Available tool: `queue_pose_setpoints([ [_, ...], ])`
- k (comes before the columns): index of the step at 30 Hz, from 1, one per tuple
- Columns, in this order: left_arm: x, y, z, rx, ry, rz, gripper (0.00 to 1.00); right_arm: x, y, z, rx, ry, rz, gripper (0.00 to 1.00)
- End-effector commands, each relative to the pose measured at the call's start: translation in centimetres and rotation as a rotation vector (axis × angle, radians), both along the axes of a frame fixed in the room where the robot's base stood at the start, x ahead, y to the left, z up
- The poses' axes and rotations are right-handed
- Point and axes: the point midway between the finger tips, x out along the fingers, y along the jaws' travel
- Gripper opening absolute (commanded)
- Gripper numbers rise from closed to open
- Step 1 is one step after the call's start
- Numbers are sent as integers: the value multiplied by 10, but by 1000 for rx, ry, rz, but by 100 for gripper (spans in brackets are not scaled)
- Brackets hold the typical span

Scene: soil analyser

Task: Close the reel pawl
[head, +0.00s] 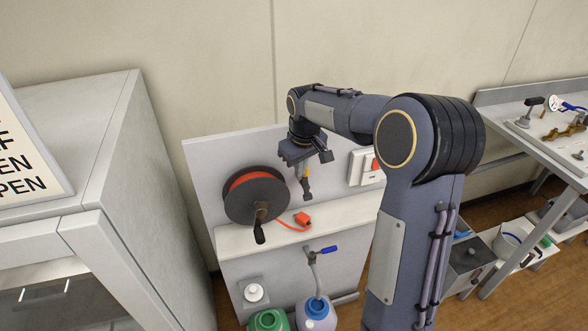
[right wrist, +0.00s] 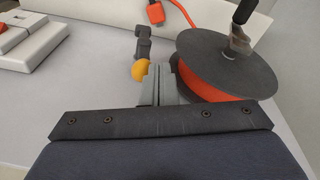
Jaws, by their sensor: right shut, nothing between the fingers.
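The reel (head: 256,195) is a black drum wound with orange cable, mounted on a grey upright panel. It also shows in the right wrist view (right wrist: 228,65), with its crank handle. A small dark lever with a yellow-orange round end, which looks like the pawl (head: 306,188), sits just right of the reel. In the right wrist view the lever (right wrist: 142,48) is left of the fingertips. My right gripper (right wrist: 164,84) is shut and empty, between the yellow end and the reel's rim; I cannot tell whether it touches either. My left gripper is not in view.
An orange plug (head: 302,218) on its cable lies on the white shelf (head: 340,211) below. A white switch box (head: 365,167) is on the panel to the right. Green and purple-blue containers (head: 316,308) stand below. A grey cabinet (head: 120,150) stands left.

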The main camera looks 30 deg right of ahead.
Motion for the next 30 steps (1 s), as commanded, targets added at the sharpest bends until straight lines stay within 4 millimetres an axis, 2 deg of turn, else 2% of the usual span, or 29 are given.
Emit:
queue_pose_setpoints([
  [9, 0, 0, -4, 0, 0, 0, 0, -7, -29, 1, 252, -63, -10, 0],
  [18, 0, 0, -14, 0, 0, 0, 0, -11, -47, -2, 463, -112, -5, 0],
  [30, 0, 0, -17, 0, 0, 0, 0, -14, -57, -5, 470, -110, 0, 0],
])
